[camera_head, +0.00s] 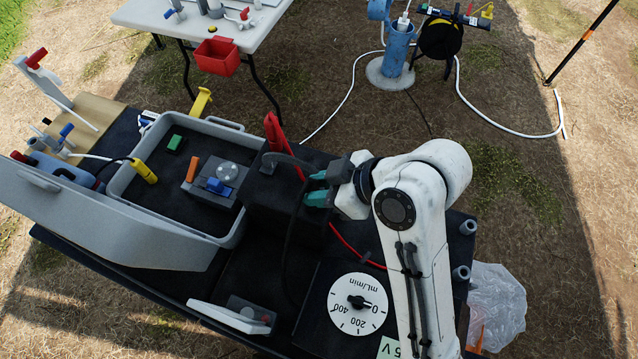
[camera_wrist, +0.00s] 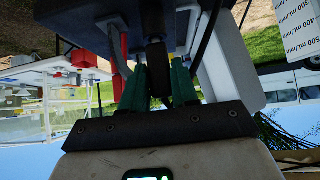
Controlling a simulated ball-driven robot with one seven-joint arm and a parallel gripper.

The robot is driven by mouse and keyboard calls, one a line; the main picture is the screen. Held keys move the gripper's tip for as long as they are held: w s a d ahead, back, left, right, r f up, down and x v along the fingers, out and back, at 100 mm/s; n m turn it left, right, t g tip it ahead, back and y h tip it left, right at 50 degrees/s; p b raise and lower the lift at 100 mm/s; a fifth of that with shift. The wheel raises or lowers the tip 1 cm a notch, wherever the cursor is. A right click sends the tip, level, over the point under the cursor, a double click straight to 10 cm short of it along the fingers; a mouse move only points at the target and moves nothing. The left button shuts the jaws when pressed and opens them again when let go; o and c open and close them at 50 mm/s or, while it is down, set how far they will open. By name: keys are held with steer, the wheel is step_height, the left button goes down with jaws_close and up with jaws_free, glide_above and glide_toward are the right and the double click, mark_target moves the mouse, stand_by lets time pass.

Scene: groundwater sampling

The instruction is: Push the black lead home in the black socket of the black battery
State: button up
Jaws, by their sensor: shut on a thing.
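The black battery (camera_head: 262,200) is a dark box beside the open grey case. My gripper (camera_head: 318,188) is at the battery's right side, its teal fingers shut. In the wrist view my gripper (camera_wrist: 156,80) grips the black lead (camera_wrist: 156,55), whose dark plug stands between the fingers and points at the battery's dark face (camera_wrist: 90,22). The plug's tip meets or nearly meets that face; how deep it sits in the black socket cannot be told. The socket is hidden. A red lead (camera_head: 272,132) stands at the battery's back edge; red also shows left of the fingers (camera_wrist: 118,50).
The open grey case (camera_head: 215,130) with its raised lid lies left of the battery. A black box with a white flow dial (camera_head: 357,304) is in front. A thin red cable (camera_head: 350,245) runs near my arm. A white table (camera_head: 225,40) stands behind.

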steer(key=shift+f, duration=0.15)
steer(key=o, duration=1)
steer(key=v, duration=1)
steer(key=shift+d+r, duration=0.25)
steer(key=shift+d, duration=0.05)
